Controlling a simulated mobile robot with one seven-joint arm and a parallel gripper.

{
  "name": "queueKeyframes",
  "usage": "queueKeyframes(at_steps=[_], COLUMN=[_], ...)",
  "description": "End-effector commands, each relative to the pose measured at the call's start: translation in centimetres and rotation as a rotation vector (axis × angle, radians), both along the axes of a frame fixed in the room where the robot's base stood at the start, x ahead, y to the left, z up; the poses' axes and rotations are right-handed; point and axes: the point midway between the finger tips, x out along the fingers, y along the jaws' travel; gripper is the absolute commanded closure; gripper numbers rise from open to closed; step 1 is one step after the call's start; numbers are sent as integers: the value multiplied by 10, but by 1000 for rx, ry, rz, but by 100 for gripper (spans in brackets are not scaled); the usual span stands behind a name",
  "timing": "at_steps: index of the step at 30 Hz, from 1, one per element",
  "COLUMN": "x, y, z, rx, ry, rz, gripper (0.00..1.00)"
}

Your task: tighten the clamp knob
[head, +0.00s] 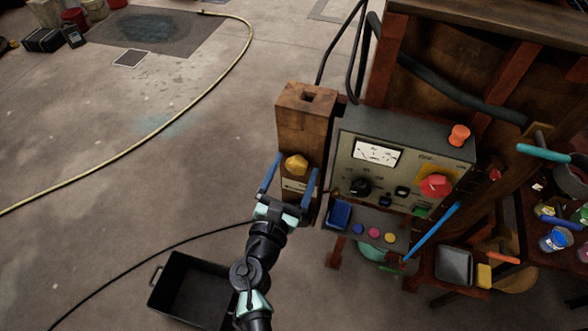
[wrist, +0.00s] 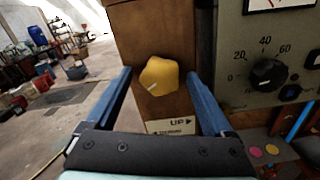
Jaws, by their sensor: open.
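The clamp knob is a yellow, lobed knob (head: 296,165) on the front of a brown wooden post (head: 304,128). In the wrist view the gripper (wrist: 160,92) has visible gaps between each finger and the knob. Whether the fingertips are level with the knob in depth, I cannot tell.
A control panel (head: 408,150) with a meter, a black dial and a red knob stands just right of the post. A black bin (head: 172,292) is on the floor below my arm. A yellow hose (head: 160,132) crosses the floor at left. The floor left of the post is mostly clear.

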Motion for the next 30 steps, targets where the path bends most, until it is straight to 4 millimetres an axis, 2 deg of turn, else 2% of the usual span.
queueKeyframes(at_steps=[4, 5, 18, 19, 30], x=[0, 0, -1, -1, -1], y=[0, 0, 0, 0, 0], z=[0, 0, 0, 0, -2], rx=[0, 0, 0, 0, 69], ry=[0, 0, 0, 0, -23], rz=[-1, -1, -1, -1, -1], gripper=[13, 17, 96, 99, 99])
